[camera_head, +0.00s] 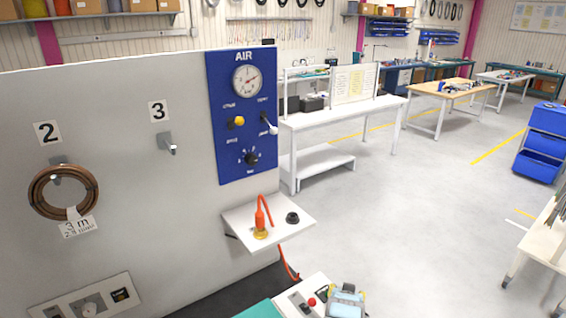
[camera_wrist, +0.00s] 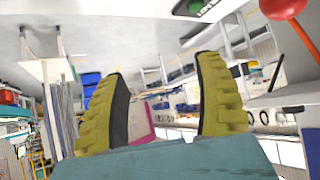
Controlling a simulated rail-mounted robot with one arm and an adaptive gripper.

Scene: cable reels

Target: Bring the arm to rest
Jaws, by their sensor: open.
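My gripper (camera_wrist: 160,98) shows in the wrist view with two yellow ribbed fingers spread wide apart. It is open, and nothing is held between the fingers. The teal body of my gripper fills the bottom of that view. Behind the fingers the room appears turned and tilted. A brown cable coil (camera_head: 37,203) with a "3 m" tag hangs on the hook under number 2.
A hook (camera_head: 167,148) under number 3 is empty. A blue AIR panel (camera_head: 240,115) is on the wall above a small white shelf (camera_head: 283,232) with an orange hose. A red ball knob (camera_wrist: 283,8) is at the wrist view's upper right. Open floor (camera_head: 430,220) lies right.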

